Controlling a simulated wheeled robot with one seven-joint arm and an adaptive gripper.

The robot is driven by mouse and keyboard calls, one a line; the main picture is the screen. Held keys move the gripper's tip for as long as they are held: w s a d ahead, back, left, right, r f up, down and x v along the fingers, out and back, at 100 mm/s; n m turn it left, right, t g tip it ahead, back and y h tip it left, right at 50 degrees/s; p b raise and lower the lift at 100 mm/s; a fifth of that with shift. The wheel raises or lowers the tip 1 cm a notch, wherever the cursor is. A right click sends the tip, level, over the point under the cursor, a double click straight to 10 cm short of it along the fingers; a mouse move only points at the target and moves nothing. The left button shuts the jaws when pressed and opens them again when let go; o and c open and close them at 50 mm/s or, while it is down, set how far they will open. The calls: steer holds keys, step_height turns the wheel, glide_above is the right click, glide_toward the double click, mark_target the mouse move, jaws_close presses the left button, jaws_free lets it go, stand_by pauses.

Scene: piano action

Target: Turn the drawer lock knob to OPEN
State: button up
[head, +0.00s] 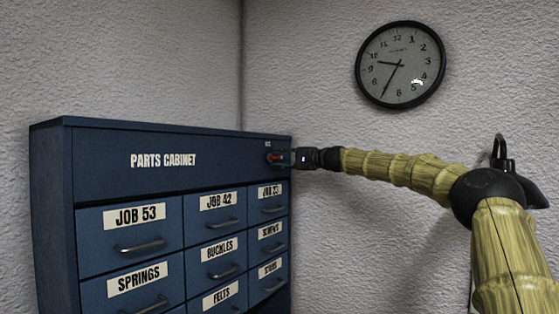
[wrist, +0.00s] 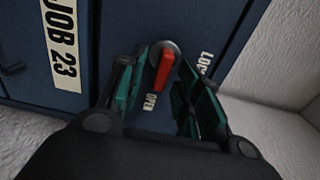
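The lock knob (wrist: 165,66) has a red lever on a round grey base, on the blue parts cabinet (head: 110,160). In the wrist view the lever points down toward the OPEN label (wrist: 151,101). The lock label (wrist: 205,63), partly hidden, is to the right. My gripper (wrist: 163,88) has its two teal fingers spread on either side of the lever. In the head view my gripper (head: 280,158) is at the cabinet's upper right corner, covering most of the knob.
Labelled drawers with handles fill the cabinet front, such as JOB 53 (head: 135,217) and JOB 23 (wrist: 63,55). The white wall (wrist: 280,65) is close beside the cabinet's right edge. A clock (head: 400,65) hangs on the wall above my arm.

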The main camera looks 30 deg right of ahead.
steer(key=v, duration=1.1)
steer(key=shift+d, duration=0.25)
steer(key=shift+s+f, duration=0.1)
steer(key=shift+a+f, duration=0.1)
